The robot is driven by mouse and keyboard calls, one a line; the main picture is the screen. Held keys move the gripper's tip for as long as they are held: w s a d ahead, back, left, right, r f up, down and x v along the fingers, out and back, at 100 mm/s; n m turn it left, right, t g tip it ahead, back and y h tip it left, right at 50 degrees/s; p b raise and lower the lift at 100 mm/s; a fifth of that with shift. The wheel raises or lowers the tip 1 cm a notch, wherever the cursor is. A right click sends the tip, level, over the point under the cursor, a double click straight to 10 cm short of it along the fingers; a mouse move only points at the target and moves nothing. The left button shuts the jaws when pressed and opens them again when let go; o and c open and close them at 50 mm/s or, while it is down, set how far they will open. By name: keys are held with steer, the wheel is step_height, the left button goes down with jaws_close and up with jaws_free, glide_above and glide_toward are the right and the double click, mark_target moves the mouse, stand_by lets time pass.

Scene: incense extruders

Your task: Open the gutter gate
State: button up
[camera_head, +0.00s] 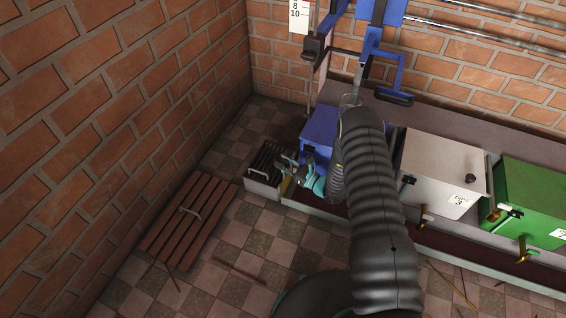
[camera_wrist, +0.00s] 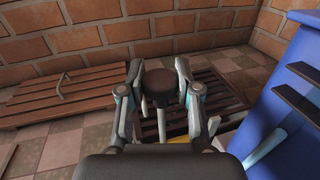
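My gripper (camera_wrist: 159,78) has its two fingers on either side of a dark round knob (camera_wrist: 158,88) in the wrist view. Both fingers look to be against the knob, with no clear gap. In the head view my gripper (camera_head: 284,166) is low beside the blue box, partly hidden by my arm. A slatted dark grate (camera_wrist: 212,92) lies in the floor behind the knob; it also shows in the head view (camera_head: 263,158). A yellow piece (camera_wrist: 177,139) shows below the knob. I cannot tell for sure which part is the gutter gate, and the knob's lower end is hidden.
A brown slatted wooden cover (camera_head: 187,217) with a handle lies on the checkered floor at left. The blue box (camera_wrist: 287,90) stands close on the gripper's right. A white box (camera_head: 440,170) and green box (camera_head: 530,205) stand further right. Brick walls (camera_head: 120,90) close the corner.

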jaws_close()
steer(key=shift+r+p, duration=0.6)
steer(key=shift+r, duration=1.45)
steer(key=o, duration=1)
jaws_free()
steer(key=shift+c, duration=0.2)
steer(key=shift+f, duration=0.1)
steer(key=v, duration=1.2)
